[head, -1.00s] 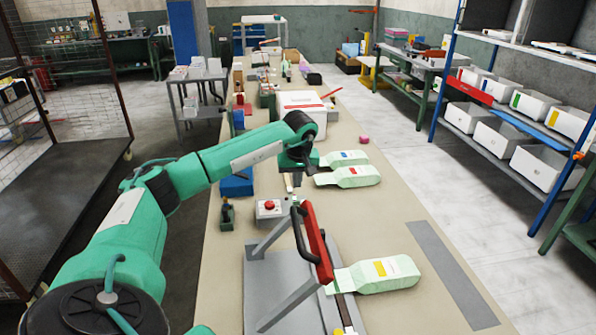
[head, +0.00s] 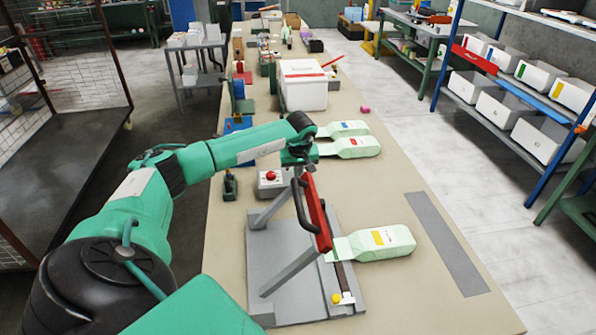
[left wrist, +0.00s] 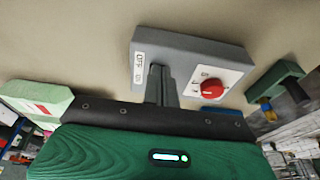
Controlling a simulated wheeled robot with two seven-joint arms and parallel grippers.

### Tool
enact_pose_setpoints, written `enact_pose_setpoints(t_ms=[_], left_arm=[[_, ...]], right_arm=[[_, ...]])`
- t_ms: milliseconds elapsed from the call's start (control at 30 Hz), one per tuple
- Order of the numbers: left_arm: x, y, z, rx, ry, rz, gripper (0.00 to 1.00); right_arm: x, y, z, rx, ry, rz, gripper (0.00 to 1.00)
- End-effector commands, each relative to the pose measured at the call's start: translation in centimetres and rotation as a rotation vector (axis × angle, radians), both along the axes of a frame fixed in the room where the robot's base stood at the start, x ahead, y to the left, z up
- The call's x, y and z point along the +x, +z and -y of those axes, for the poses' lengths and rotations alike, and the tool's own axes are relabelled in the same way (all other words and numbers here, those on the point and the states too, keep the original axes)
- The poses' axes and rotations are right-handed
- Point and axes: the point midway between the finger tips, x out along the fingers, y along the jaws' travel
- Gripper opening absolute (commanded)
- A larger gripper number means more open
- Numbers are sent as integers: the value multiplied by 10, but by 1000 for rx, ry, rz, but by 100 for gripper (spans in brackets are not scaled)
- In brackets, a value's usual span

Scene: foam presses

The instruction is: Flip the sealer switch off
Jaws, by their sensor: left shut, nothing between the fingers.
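The grey control box (head: 273,187) of the sealer stands on the bench with a red knob on its white face. In the left wrist view the box (left wrist: 200,55) fills the upper middle, with the red knob (left wrist: 211,88) on its right and an OFF/ON label (left wrist: 139,69) at its left end. My left gripper (left wrist: 160,88) is shut and empty, its fingertips at the box between label and knob. The switch lever is not clearly visible; the fingers may cover it. My right gripper is out of view.
The sealer's red arm (head: 317,215) with its black handle stands raised in front of the box. A pale green bag (head: 375,243) with a yellow label lies at its right. Two more bags (head: 357,147) lie behind. A white lidded box (head: 304,92) stands farther back.

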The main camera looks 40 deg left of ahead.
Motion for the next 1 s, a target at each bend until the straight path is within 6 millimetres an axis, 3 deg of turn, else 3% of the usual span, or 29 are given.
enact_pose_setpoints(t_ms=[133,1000], left_arm=[[-2,-13,1,53,-2,41,0],[-1,9,1,54,1,43,0]], right_arm=[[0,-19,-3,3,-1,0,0],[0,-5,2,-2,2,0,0]])
